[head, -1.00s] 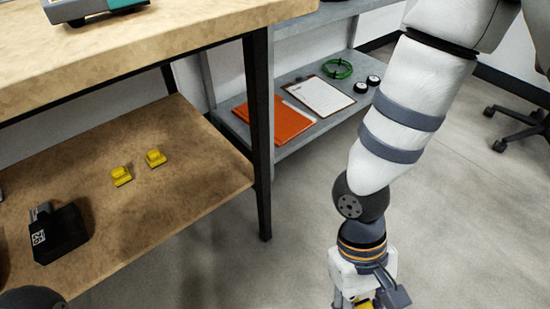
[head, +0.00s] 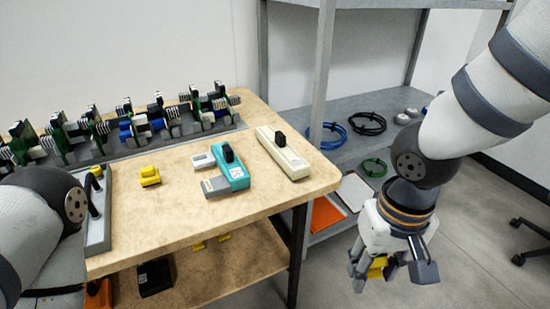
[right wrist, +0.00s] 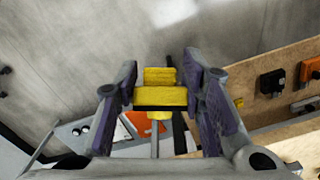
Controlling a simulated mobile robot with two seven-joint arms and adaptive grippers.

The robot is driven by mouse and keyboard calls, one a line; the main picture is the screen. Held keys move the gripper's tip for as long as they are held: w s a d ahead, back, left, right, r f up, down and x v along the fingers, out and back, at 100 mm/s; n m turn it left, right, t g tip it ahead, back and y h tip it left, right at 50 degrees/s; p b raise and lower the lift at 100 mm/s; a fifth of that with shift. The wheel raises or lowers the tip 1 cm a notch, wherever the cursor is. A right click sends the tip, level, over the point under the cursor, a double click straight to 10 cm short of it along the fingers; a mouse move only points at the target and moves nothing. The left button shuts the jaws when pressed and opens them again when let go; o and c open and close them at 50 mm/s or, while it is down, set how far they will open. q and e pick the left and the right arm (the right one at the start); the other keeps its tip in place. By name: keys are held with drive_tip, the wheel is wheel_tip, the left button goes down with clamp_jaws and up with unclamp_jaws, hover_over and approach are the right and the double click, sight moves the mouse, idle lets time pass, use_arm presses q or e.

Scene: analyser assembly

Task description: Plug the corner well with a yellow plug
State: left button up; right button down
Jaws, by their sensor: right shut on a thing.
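My right gripper (head: 374,274) is shut on a yellow plug (head: 378,264), held in the air to the right of the table. In the right wrist view the plug (right wrist: 159,97) sits between the two fingers of the gripper (right wrist: 160,103). Another yellow plug (head: 150,177) stands on the tabletop (head: 230,205). Two more yellow plugs (head: 224,237) are on the lower shelf, partly hidden by the table edge. A pale tray-like device (head: 98,230) at the left is partly covered by my left arm, with a small yellow piece on it. I cannot make out the corner well. My left gripper is out of view.
A teal device (head: 232,176) and a cream device (head: 284,154) lie on the tabletop. A row of green, black and blue parts stands on a rack (head: 165,137) behind. A grey shelf (head: 345,110) holds cable coils. Floor space is free under my right gripper.

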drive_tip(key=shift+r, duration=0.75)
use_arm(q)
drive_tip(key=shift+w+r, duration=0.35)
use_arm(e)
drive_tip(key=shift+f, duration=0.15)
drive_tip(key=shift+r+y+p, duration=0.3)
drive_tip(key=shift+p, duration=0.05)
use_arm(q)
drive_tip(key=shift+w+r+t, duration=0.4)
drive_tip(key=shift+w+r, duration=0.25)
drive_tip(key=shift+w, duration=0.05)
use_arm(e)
drive_tip(key=shift+d+n+y, duration=0.15)
drive_tip(key=shift+n+y, duration=0.15)
drive_tip(key=shift+n, duration=0.1)
drive_tip(key=c, duration=1)
unclamp_jaws()
drive_tip(key=shift+o, duration=0.2)
